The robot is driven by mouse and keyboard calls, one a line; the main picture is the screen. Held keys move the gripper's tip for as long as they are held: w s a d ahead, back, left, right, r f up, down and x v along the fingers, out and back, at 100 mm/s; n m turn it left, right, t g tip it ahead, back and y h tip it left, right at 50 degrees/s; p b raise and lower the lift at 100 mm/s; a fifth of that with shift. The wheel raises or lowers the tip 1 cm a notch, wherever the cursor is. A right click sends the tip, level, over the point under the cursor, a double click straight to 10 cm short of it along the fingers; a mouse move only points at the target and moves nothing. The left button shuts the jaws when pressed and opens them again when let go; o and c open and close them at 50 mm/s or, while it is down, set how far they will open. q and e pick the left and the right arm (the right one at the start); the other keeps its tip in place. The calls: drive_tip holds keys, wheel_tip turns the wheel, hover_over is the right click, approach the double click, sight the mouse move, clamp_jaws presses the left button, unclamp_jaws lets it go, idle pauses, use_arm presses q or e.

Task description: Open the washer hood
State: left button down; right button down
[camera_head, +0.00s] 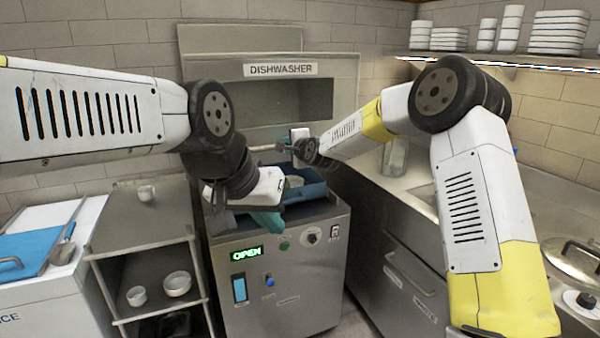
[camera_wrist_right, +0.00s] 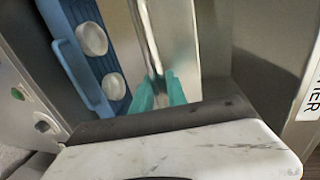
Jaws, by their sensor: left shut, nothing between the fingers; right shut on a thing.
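The dishwasher hood (camera_head: 226,75), a grey metal box labelled DISHWASHER, stands above the machine body (camera_head: 285,290), whose green display (camera_head: 247,254) reads OPEN. A thin metal bar handle (camera_head: 262,148) runs across the hood's front, low down. My right gripper (camera_wrist_right: 157,90) is shut on this handle (camera_wrist_right: 147,35) in the right wrist view. In the head view its fingers are small and partly hidden by the wrist. My left gripper (camera_head: 266,222), with teal fingertips, is shut and empty in front of the machine, above its control panel. It hides part of the blue rack (camera_head: 308,190).
In the right wrist view the blue rack (camera_wrist_right: 72,60) holds white bowls (camera_wrist_right: 92,38). A shelf unit (camera_head: 140,230) with bowls stands left of the machine. A counter (camera_head: 400,190) lies to the right. Stacked dishes (camera_head: 555,35) sit on a wall shelf.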

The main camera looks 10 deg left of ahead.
wheel_tip(320, 180, up, 8)
drive_tip(key=shift+r, duration=0.1)
idle(0.4)
drive_tip(key=c, duration=1.4)
unclamp_jaws()
drive_tip(key=shift+o, duration=0.2)
drive_tip(key=v, duration=0.7)
drive_tip(key=shift+s+d, duration=0.25)
drive_tip(key=shift+s, duration=0.05)
